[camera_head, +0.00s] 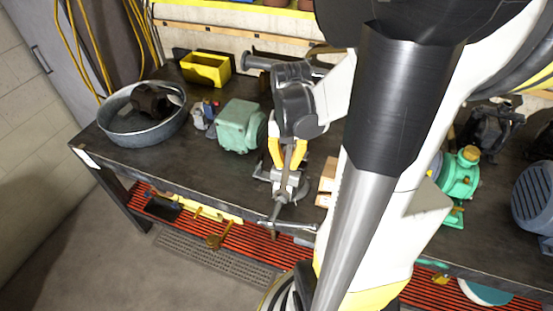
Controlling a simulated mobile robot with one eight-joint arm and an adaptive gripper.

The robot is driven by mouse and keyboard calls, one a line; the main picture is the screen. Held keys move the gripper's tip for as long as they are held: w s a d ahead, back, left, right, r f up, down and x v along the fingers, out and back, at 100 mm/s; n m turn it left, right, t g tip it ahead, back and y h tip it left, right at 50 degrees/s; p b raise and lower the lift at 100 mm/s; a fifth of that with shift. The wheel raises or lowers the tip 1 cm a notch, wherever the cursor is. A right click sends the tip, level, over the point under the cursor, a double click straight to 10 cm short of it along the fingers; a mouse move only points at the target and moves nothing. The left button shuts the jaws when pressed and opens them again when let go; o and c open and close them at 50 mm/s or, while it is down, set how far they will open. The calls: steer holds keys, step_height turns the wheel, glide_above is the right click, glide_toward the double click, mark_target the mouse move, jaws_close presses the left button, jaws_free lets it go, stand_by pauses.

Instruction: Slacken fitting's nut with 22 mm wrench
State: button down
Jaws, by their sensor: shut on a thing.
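My gripper (287,158) has yellow fingers and points down over the front of the workbench. It is shut on a slim grey metal tool, which looks like the wrench (287,164); its size marking cannot be read. The tool runs down from the fingers towards a grey bench vise (287,187) at the bench's front edge. The fitting and its nut cannot be made out; the tool, fingers and vise overlap there. I cannot tell whether the wrench's jaw is around the nut.
A green motor (241,126) stands close left of my gripper. A metal basin (133,128) and a yellow bin (206,69) lie farther left. A teal pump (461,172) and blue motor (537,195) stand right. The vise's handle (288,225) juts past the bench edge. My arm hides the middle right.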

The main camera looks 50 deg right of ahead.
steer(key=shift+s+f+b, duration=0.2)
steer(key=shift+f+b, duration=0.5)
steer(key=shift+f, duration=0.35)
steer(key=shift+w+f+b, duration=0.1)
steer(key=shift+f+b, duration=0.2)
steer(key=shift+f, duration=0.05)
steer(key=w+m+b, duration=0.1)
steer(key=w+m, duration=1.2)
steer(key=m, duration=0.1)
steer(key=shift+d+r, duration=0.15)
steer(key=shift+r, duration=0.05)
steer(key=shift+f, duration=0.2)
steer(key=shift+f+b, duration=0.4)
steer(key=shift+b, duration=0.15)
steer(key=shift+f, duration=0.15)
